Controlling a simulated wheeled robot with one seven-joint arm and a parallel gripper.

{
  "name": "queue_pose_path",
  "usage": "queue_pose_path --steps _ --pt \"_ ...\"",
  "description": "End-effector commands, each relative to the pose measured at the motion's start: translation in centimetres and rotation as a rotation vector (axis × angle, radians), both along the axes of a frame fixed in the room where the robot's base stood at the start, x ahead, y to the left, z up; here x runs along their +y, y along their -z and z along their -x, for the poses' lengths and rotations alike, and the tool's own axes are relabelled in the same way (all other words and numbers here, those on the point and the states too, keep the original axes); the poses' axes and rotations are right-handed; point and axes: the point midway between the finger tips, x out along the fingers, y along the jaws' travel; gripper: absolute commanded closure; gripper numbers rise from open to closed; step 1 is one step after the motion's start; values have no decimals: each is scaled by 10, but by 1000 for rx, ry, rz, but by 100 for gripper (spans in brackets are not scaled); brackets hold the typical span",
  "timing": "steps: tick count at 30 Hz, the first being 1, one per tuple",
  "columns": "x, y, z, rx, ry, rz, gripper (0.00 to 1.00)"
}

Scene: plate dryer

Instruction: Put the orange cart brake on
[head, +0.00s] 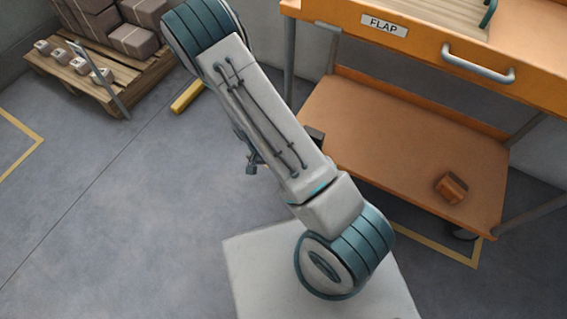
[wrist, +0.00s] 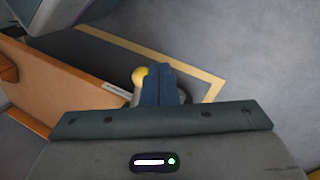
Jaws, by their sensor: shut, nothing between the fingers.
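The orange cart (head: 400,140) stands at the right in the head view, with an upper tray, a lower shelf and a dark caster at the near corner. In the wrist view its orange side (wrist: 60,85) is at the left. A yellow ball-shaped knob (wrist: 139,75) shows just left of my gripper (wrist: 160,72), partly hidden behind the fingers. I cannot tell whether the fingers touch it. A pale strip with dark marks lies on the cart's edge beside it. My gripper is shut and empty. In the head view my arm hides the brake area and the fingers.
The cart has a "FLAP" label (head: 384,26) and a grey handle (head: 478,64). A small brown box (head: 451,187) sits on its lower shelf. A pallet with boxes (head: 90,70) stands upper left.

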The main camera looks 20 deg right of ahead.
Motion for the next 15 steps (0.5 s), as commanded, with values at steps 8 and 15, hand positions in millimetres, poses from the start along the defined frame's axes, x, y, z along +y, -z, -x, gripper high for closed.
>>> queue_pose_path --steps 8,15 --pt "23 -29 5 -4 13 0 100" --pt "27 -31 6 -4 16 0 100"
